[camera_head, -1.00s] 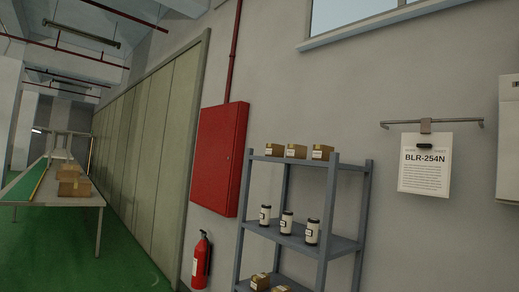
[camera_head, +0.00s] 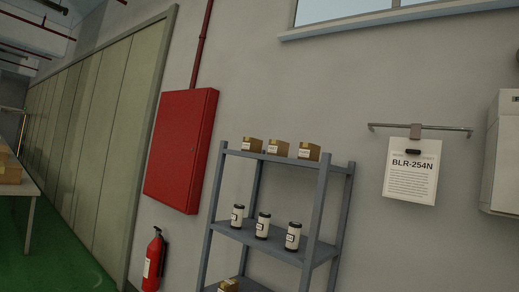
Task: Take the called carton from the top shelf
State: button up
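A grey-blue metal shelf unit (camera_head: 328,198) stands against the wall, right of centre. Three small brown cartons with white labels stand in a row on its top shelf: a left one (camera_head: 253,144), a middle one (camera_head: 278,147) and a right one (camera_head: 308,151). Their label text is too small to read. My gripper is not in view.
Several white canisters (camera_head: 263,225) stand on the middle shelf, with a carton (camera_head: 229,285) lower down. A red wall cabinet (camera_head: 181,150) and a fire extinguisher (camera_head: 153,262) are left of the shelf. A table (camera_head: 25,187) with cartons is at far left. Green floor (camera_head: 75,262) is open between.

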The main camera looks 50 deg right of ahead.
aim_at(277, 148)
jog(key=u, duration=0.05)
jog(key=i, duration=1.3)
jog(key=z, duration=0.5)
jog(key=i, duration=1.2)
jog(key=z, duration=1.25)
jog(key=i, duration=0.8)
jog(key=z, duration=0.5)
